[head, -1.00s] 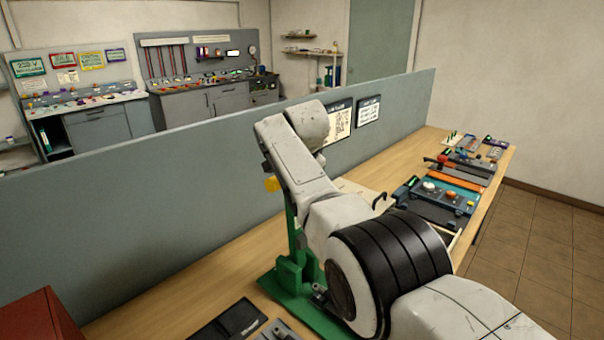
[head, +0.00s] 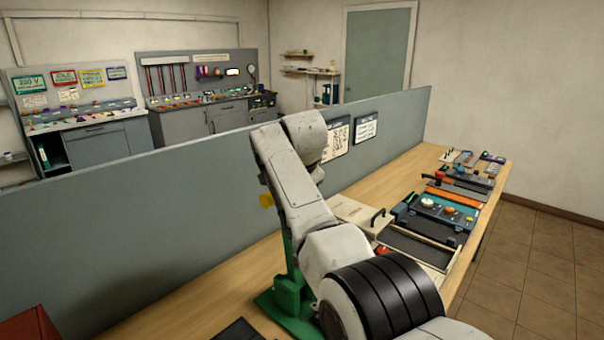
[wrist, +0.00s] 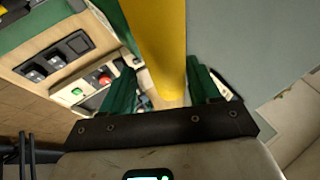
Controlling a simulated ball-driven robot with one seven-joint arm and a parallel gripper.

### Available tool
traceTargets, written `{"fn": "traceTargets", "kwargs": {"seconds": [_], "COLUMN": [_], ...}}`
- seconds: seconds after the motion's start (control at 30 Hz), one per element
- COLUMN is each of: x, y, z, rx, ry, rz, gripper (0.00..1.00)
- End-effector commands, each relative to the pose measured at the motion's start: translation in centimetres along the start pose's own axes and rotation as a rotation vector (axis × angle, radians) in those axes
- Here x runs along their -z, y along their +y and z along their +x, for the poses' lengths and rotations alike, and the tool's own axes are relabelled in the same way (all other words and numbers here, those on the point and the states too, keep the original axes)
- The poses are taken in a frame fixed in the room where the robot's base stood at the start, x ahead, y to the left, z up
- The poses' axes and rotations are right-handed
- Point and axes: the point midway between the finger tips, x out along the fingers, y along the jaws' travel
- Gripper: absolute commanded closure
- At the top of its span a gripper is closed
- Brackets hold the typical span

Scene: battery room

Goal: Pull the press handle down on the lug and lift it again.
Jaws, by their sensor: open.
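The green press (head: 283,299) stands on the wooden bench, largely covered by my arm in the head view. A yellow piece of its handle (head: 266,200) shows just left of my arm. In the wrist view the yellow handle (wrist: 162,45) runs between the two green fingers of my gripper (wrist: 162,88). The fingers are open, one on each side of it; I cannot tell whether either touches it. In the head view my gripper is hidden behind my arm. I cannot make out the lug in either view.
A grey partition (head: 130,215) runs along the back of the bench (head: 180,300). Right of the press are a pale case (head: 358,213), a dark tray and several coloured devices (head: 445,208). A red box (head: 28,328) is at the lower left. Tiled floor lies beyond the bench's right edge.

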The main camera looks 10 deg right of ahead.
Motion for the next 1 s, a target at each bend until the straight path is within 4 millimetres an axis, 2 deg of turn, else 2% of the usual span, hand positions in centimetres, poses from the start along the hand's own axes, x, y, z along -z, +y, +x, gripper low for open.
{"fn": "traceTargets", "kwargs": {"seconds": [0.53, 0.7, 1.0], "x": [0.0, 0.0, 0.0], "y": [0.1, 0.1, 0.2], "z": [-7.5, -8.5, -8.5], "rx": [0.000, -0.002, -0.002], "ry": [0.000, 0.000, 0.000], "rz": [0.002, 0.001, 0.000], "gripper": [0.39, 0.39, 0.39]}}
